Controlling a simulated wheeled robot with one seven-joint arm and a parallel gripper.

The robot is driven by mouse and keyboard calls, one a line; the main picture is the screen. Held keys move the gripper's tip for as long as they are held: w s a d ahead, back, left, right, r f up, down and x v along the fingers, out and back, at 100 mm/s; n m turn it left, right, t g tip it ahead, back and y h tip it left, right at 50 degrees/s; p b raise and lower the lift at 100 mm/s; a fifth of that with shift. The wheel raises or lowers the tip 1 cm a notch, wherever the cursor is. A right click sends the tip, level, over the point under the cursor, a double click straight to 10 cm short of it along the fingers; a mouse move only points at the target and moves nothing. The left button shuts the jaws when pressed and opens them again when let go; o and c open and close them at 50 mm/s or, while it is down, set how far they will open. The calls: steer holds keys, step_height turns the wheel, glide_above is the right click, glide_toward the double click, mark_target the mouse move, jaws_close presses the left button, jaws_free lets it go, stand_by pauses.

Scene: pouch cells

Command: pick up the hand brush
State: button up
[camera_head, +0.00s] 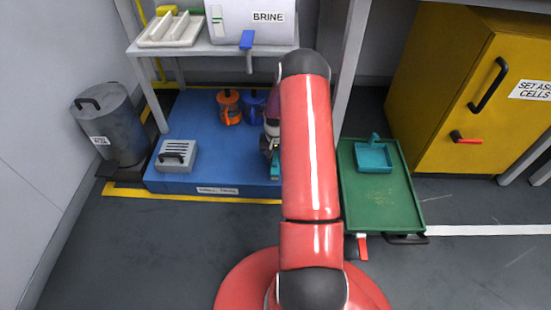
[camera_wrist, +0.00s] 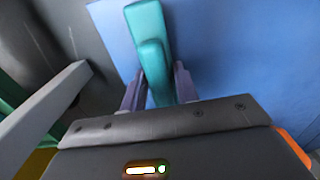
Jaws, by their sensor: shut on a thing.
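The hand brush is a teal piece (camera_wrist: 147,25) between the fingers in the wrist view, running up from them. In the head view only a small teal bit (camera_head: 275,166) shows at the left edge of my arm, over the blue platform. My gripper (camera_wrist: 158,85) is shut on it, with one purple-grey finger on each side. In the head view my red arm hides most of the gripper and the brush. I cannot tell whether the brush touches the platform.
The blue platform (camera_head: 215,150) holds a grey vented box (camera_head: 177,155), an orange jug (camera_head: 229,107) and a blue jug (camera_head: 253,105). A shelf with the BRINE tank (camera_head: 240,20) stands above. A teal dustpan (camera_head: 373,157) lies on the green tray (camera_head: 383,205). A grey bin (camera_head: 112,125) stands left.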

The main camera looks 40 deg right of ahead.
mark_target(276, 155)
step_height(276, 155, up, 20)
steer(key=p, duration=0.3)
steer(key=shift+f, duration=0.25)
